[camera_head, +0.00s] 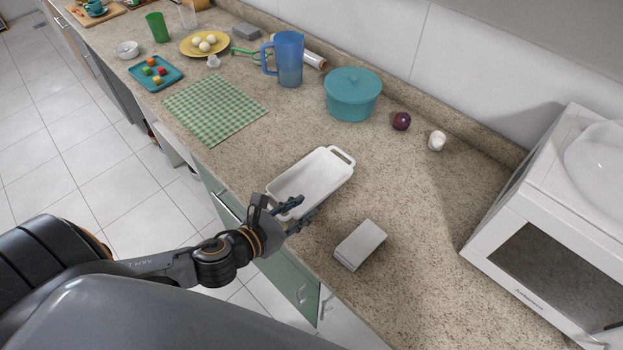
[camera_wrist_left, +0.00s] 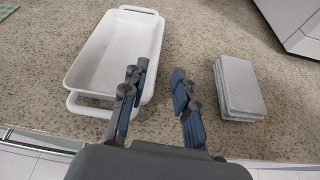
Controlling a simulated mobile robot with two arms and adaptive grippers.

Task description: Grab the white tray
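The white tray (camera_head: 317,178) lies flat on the speckled counter near its front edge. It is rectangular, with a handle loop at each end. My left gripper (camera_head: 302,213) is at the tray's near end. In the left wrist view the tray (camera_wrist_left: 115,55) is at the upper left, its near handle beside the left finger. The gripper (camera_wrist_left: 160,77) is open, its fingers apart, with bare counter showing between them. I cannot tell whether the left finger touches the tray. My right gripper is in neither view.
A grey-white block (camera_head: 360,244) lies right of the gripper. A white microwave (camera_head: 550,240) stands at the right. A teal pot (camera_head: 352,95), a red onion (camera_head: 401,121) and garlic (camera_head: 437,140) sit behind the tray. A green checked cloth (camera_head: 214,105) lies to its left.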

